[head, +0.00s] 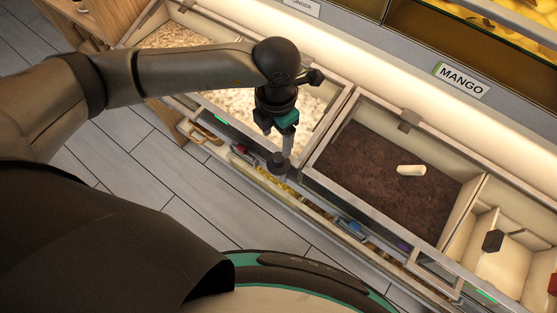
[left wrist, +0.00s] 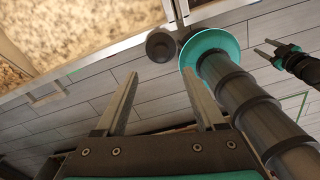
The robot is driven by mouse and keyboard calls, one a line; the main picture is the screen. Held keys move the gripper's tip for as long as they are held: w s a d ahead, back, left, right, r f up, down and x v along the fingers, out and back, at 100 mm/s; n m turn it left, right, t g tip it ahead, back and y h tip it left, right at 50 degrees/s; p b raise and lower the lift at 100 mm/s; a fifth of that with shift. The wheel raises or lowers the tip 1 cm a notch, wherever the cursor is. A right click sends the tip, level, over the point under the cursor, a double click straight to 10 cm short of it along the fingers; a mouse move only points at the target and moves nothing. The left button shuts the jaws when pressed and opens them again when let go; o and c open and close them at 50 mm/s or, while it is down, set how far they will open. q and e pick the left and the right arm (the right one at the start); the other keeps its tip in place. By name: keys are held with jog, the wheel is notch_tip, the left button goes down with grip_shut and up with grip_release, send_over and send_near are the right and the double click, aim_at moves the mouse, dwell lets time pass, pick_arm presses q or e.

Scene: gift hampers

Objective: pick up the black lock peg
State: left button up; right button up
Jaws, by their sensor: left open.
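The black lock peg (head: 278,165) is a short dark knob at the front rim of the bins, below my left gripper in the head view. In the left wrist view the peg (left wrist: 160,46) shows as a dark round end just beyond the fingertips. My left gripper (head: 283,142) is open and empty, its fingers pointing down close above the peg. In the left wrist view the gripper (left wrist: 158,78) has its two fingers well apart, with nothing between them. My right gripper (left wrist: 268,49) shows small at the right of that view, its two prongs apart and empty.
A bin of pale flakes (head: 307,105) lies behind my left gripper. A dark-brown bin (head: 375,205) with a pale scoop (head: 411,170) stands to its right. Another dark block (head: 493,240) sits in the pale bin farther right. A shelf labelled MANGO (head: 461,80) runs behind.

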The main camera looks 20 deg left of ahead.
aim_at(278, 157)
pick_arm(q)
notch_tip(278, 157, down, 10)
jog(key=shift+w+d+r+b, duration=0.1)
jog(key=shift+d+b, duration=0.05)
jog(key=shift+b, duration=0.3)
jog(key=shift+c, duration=0.3)
grip_shut()
dwell(0.3)
